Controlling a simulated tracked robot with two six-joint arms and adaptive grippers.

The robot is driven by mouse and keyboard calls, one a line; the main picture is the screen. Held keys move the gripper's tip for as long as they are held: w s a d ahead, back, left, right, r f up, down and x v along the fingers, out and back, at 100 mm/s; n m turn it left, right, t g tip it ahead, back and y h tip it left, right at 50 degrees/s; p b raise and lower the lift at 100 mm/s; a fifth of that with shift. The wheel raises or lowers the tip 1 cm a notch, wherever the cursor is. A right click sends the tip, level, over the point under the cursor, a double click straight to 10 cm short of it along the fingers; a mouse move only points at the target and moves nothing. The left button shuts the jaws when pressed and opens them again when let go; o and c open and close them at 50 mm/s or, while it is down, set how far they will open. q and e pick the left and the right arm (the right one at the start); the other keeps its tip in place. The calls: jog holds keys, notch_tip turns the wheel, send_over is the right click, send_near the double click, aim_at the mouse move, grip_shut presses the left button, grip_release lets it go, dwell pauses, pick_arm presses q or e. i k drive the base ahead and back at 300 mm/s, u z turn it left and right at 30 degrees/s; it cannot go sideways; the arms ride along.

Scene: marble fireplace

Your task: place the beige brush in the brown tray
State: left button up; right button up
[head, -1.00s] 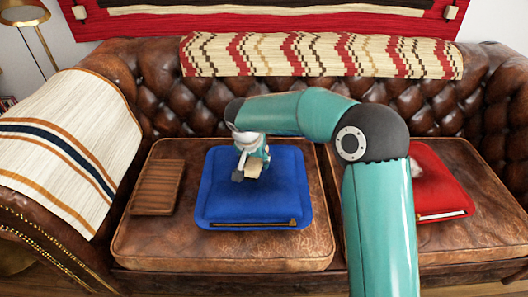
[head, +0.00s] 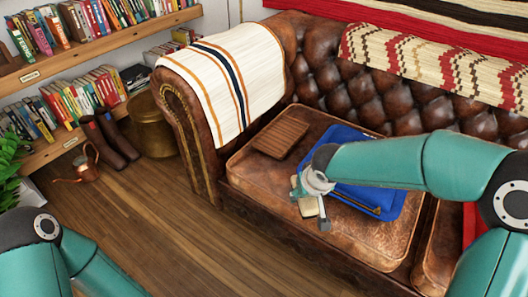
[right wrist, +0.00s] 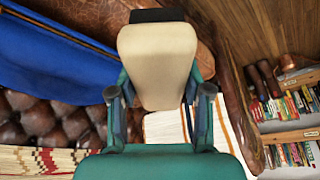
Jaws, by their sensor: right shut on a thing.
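The brown slatted tray (head: 281,138) lies flat on the left seat of the leather sofa and looks empty. My right gripper (head: 313,190) is shut on the beige brush (head: 308,207), above the front part of the seat and to the front right of the tray. In the right wrist view the brush (right wrist: 158,62) shows a broad beige body with a dark end, between the fingers of the gripper (right wrist: 159,95). The tray cannot be made out in that view. My left arm is at the lower left, its gripper out of view.
The sofa's left armrest carries a striped blanket (head: 225,85). A copper watering can (head: 87,165), boots (head: 108,140) and bookshelves stand at left. The wooden floor before the sofa is clear.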

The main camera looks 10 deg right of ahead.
aim_at(282, 136)
jog(key=u, duration=0.35)
jog(key=k, duration=0.75)
jog(key=u, duration=0.35)
jog(key=i, duration=1.1)
jog(key=z, duration=0.5)
jog(key=i, duration=0.8)
jog(key=z, duration=0.05)
